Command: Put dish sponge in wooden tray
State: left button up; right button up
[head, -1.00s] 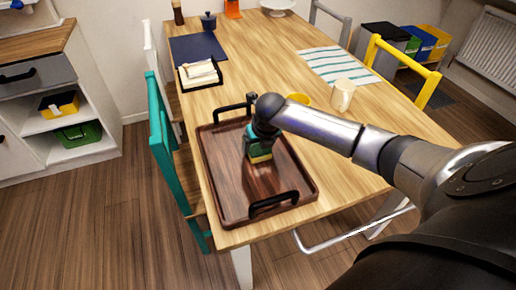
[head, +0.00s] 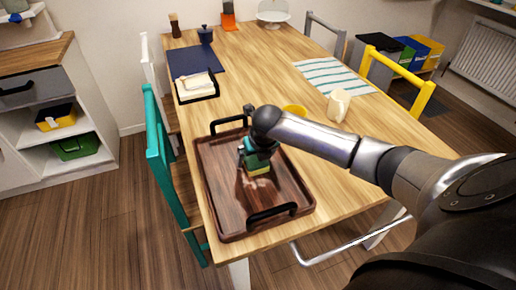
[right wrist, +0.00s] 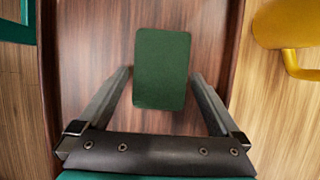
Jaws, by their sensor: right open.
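The dish sponge (right wrist: 162,68) has a green top in the right wrist view; its yellow lower layer shows in the head view (head: 260,170). It is over the floor of the dark brown wooden tray (head: 225,205), inside the rim, and looks to be resting on it. My right gripper (head: 257,152) is right above the sponge, pointing down. In the right wrist view its fingers (right wrist: 162,78) are spread to either side of the sponge, with a gap on both sides. My left gripper is not in view.
The tray has black handles (head: 272,214) and lies at the table's near left corner. A yellow cup (head: 294,110) and a cream mug (head: 338,105) stand to its right. A napkin holder (head: 197,87) is behind it. A teal chair (head: 165,160) stands left of the table.

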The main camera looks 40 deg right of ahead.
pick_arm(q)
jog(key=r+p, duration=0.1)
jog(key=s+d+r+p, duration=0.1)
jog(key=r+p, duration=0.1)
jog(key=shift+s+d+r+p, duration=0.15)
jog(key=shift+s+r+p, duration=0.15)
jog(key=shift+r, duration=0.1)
pick_arm(e)
jog(key=v, duration=1.1)
jog(key=shift+s, duration=0.2)
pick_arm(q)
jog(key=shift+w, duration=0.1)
pick_arm(e)
jog(key=shift+r, duration=0.15)
